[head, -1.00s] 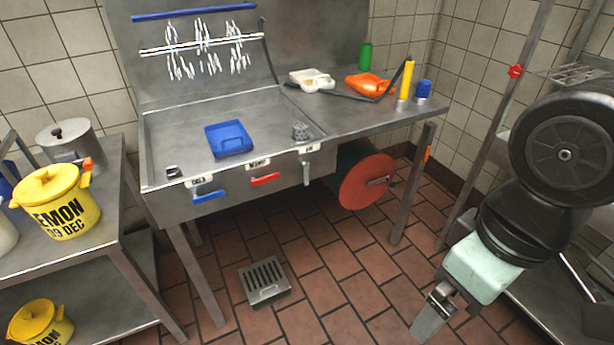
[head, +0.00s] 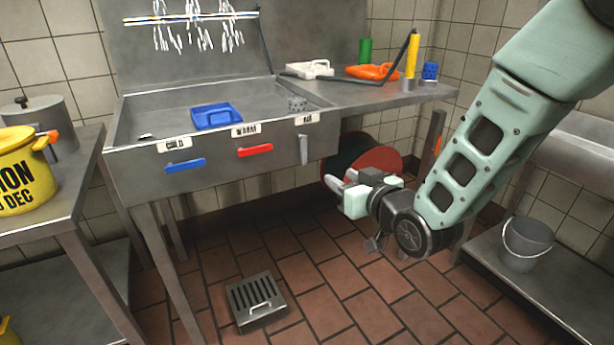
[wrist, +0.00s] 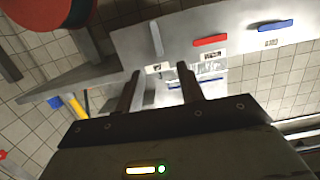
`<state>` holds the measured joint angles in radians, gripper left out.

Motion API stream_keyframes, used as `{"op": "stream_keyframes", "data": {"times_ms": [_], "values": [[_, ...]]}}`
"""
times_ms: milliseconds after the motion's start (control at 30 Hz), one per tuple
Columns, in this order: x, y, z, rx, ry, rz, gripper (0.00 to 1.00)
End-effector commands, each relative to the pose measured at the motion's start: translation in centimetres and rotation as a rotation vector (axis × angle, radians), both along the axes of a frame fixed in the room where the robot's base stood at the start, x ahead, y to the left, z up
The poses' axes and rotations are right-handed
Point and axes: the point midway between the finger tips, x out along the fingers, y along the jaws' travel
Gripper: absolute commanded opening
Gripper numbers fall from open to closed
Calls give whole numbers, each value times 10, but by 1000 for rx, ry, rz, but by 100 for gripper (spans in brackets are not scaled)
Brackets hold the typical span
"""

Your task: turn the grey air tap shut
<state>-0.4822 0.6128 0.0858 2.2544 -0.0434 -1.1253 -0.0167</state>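The grey air tap (head: 305,149) is a lever hanging straight down at the right end of the sink's front panel, below a small white label. Blue (head: 185,165) and red (head: 255,150) levers lie level to its left. In the wrist view the grey tap (wrist: 156,39) shows upside down, beyond the gap between my fingers. My gripper (head: 342,179) is below and to the right of the tap, apart from it. In the wrist view my gripper (wrist: 158,75) has its two fingers spread with nothing between them.
A red hose reel (head: 385,157) sits under the counter behind my gripper. A table leg (head: 433,135) stands to the right. A floor drain (head: 258,300) lies below, and a grey bucket (head: 527,245) stands on the right shelf.

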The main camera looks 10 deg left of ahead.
Motion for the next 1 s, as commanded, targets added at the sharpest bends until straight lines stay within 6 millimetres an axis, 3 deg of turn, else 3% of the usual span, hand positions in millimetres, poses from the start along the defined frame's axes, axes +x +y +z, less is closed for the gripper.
{"op": "stream_keyframes", "data": {"times_ms": [33,100,467,1000], "values": [[5,0,-18,21,-42,-2,38],[10,0,-22,47,-93,-3,38],[35,12,-20,78,-155,-4,38],[125,74,-21,78,-153,-4,38]]}}
